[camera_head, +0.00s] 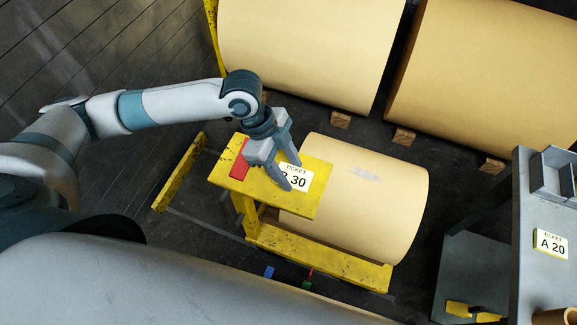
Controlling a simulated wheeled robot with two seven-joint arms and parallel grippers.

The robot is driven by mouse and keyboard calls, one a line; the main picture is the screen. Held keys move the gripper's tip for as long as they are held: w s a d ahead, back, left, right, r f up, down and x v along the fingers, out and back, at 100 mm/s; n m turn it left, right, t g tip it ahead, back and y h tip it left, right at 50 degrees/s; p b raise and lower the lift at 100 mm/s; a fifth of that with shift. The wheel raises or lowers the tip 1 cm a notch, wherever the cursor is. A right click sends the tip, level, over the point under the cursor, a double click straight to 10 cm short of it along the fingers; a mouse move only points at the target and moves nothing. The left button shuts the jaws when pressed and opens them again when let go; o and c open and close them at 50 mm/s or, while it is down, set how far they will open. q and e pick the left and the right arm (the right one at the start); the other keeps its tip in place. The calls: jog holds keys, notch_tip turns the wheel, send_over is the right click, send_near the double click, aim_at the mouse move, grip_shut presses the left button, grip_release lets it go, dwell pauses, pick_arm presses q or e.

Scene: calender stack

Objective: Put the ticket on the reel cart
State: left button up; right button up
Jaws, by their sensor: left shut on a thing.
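The reel cart (325,250) is a yellow frame carrying a tan paper reel (365,190), with a raised yellow plate (235,184) at its left end. My left gripper (294,175) is over this plate, its fingers shut on a white ticket (303,183). The ticket reads "TICKET" and "30", with the letter before the number partly hidden by a finger. The ticket is at the plate's surface or just above it; I cannot tell whether it touches. Another white ticket, marked A 20 (551,243), lies on the grey table at the right. My right gripper is out of view.
A red piece (239,165) sits on the plate beside my gripper. Two large reels (300,45) (490,70) rest on wooden blocks behind. The grey table (535,195) holds a grey tray (555,172). Dark floor lies between cart and table.

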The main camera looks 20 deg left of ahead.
pick_arm(q)
jog(key=shift+f, duration=0.1)
jog(key=o, duration=0.8)
jog(key=shift+o, duration=1.2)
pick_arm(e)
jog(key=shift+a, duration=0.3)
pick_arm(q)
jog(key=b+v, duration=0.2)
jog(key=v, duration=1)
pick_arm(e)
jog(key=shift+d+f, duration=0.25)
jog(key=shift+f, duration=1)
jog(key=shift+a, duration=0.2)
pick_arm(q)
jog(key=shift+s, duration=0.1)
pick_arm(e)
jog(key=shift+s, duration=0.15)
